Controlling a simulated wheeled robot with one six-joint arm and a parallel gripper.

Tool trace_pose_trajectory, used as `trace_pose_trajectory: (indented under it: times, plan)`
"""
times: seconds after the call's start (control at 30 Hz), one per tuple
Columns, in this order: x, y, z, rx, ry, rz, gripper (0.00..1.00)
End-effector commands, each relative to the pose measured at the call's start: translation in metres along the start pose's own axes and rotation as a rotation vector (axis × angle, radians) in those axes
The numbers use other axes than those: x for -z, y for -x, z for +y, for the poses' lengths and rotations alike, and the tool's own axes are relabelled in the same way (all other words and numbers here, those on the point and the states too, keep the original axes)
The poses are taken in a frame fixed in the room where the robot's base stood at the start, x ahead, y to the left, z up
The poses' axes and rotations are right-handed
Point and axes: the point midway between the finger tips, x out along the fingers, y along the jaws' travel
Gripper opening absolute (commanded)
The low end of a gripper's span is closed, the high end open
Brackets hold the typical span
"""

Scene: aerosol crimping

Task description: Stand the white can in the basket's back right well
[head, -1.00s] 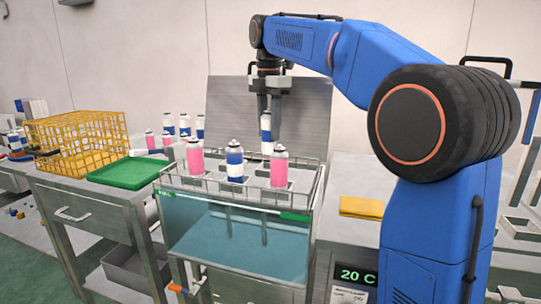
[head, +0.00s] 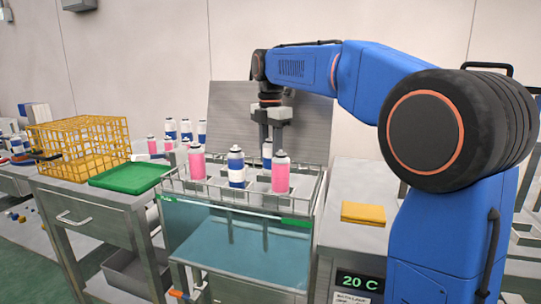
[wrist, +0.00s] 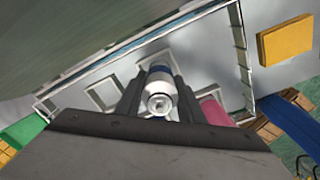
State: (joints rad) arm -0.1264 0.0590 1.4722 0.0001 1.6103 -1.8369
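The white can (head: 267,152) has a blue band and is between the fingers of my gripper (head: 269,141), which is shut on it. It is upright at the back right of the wire-railed basket (head: 210,203), which sits atop the glass water bath. In the wrist view the can's top (wrist: 159,101) faces me between the two fingers (wrist: 158,92). Its lower end is hidden, so I cannot tell whether it touches the well floor. Two pink cans (head: 196,163) (head: 281,174) and a blue-and-white can (head: 236,168) stand in the basket's front part.
An empty-looking square well (wrist: 103,93) lies left of the can in the wrist view. A green tray (head: 130,177) and a yellow wire crate (head: 80,147) stand at left, with more cans (head: 186,130) behind. A yellow cloth (head: 363,212) lies at right.

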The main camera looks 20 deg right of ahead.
Motion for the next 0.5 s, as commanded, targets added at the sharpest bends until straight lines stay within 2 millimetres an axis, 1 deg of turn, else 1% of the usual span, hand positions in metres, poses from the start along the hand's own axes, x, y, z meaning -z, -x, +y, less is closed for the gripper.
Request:
trace_pose_trajectory:
  times: [0.03, 0.07, 0.37, 0.5]
  plan:
    - [0.0000, 0.0002, 0.0000, 0.000, 0.000, 0.000, 0.46]
    - [0.0000, 0.0003, 0.0000, 0.000, 0.000, 0.000, 0.53]
    - [0.0000, 0.0009, 0.0000, 0.000, 0.000, 0.000, 0.53]
    - [-0.0002, 0.0090, 0.0007, -0.002, 0.000, -0.001, 0.53]
